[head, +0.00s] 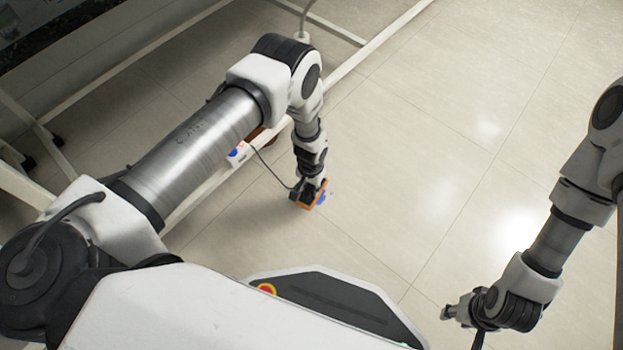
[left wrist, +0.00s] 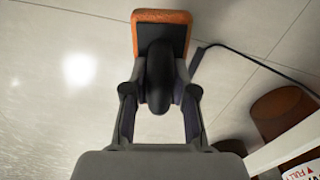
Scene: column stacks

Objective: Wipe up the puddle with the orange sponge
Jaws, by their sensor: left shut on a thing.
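My left gripper (head: 309,189) points down at the floor and is shut on the orange sponge (head: 306,205). In the left wrist view the sponge (left wrist: 161,16) has an orange rim around a dark top, with a black grip between my left fingers (left wrist: 158,95). A small blue patch, which looks like the puddle (head: 322,198), shows at the sponge's right edge in the head view. The sponge and arm may hide part of it. I cannot tell whether the sponge touches the floor. My right gripper (head: 448,312) is away at the lower right, its fingers unclear.
A white box with blue and red marks (head: 238,154) is beside the left forearm, near a white frame rail (head: 372,48). In the left wrist view, brown round things (left wrist: 286,116) and a dark cable (left wrist: 242,57) lie close. The tiled floor (head: 430,150) to the right is clear.

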